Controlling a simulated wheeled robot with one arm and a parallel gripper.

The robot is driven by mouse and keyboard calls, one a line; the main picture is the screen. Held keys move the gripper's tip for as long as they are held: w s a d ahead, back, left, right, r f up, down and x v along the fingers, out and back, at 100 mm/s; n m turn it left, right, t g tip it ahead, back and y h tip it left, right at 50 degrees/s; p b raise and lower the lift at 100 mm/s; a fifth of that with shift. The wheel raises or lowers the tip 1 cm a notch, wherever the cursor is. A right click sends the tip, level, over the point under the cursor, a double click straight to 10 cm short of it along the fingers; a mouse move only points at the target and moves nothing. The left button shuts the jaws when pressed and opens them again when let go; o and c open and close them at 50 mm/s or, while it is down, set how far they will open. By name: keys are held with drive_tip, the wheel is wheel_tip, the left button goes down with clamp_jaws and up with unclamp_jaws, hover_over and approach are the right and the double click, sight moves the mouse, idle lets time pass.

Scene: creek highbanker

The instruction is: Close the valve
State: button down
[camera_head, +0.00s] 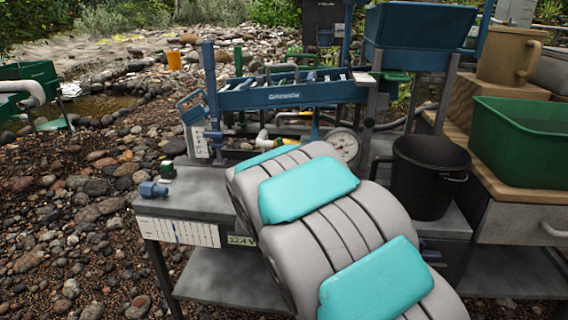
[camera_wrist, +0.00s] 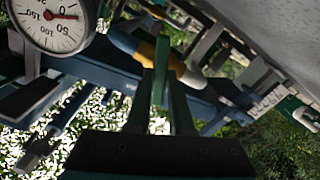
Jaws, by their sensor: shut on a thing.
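In the wrist view my gripper (camera_wrist: 162,76) has its two dark fingers close together around a narrow green handle (camera_wrist: 160,86). The handle stands beside a pipe with a yellow-orange section (camera_wrist: 148,48), which appears to be the valve's body. In the head view the white and yellow pipe fitting (camera_head: 290,142) shows just behind my grey and turquoise arm. My arm hides the gripper and the handle there. How far the valve is turned cannot be told.
A round dial gauge (camera_head: 344,147) stands close to the right of the fitting; it also shows in the wrist view (camera_wrist: 50,22). A blue sluice frame (camera_head: 290,94) spans above. A black bucket (camera_head: 428,180) and a green tub (camera_head: 520,145) stand at right.

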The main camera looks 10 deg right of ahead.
drive_tip(key=m+b, duration=0.2)
drive_tip(key=m, duration=0.2)
drive_tip(key=shift+f+m, duration=0.15)
drive_tip(key=shift+m, duration=0.25)
idle(0.4)
drive_tip(key=c, duration=0.8)
unclamp_jaws()
drive_tip(key=v, duration=0.7)
drive_tip(key=shift+s, duration=0.35)
drive_tip(key=shift+a, duration=0.1)
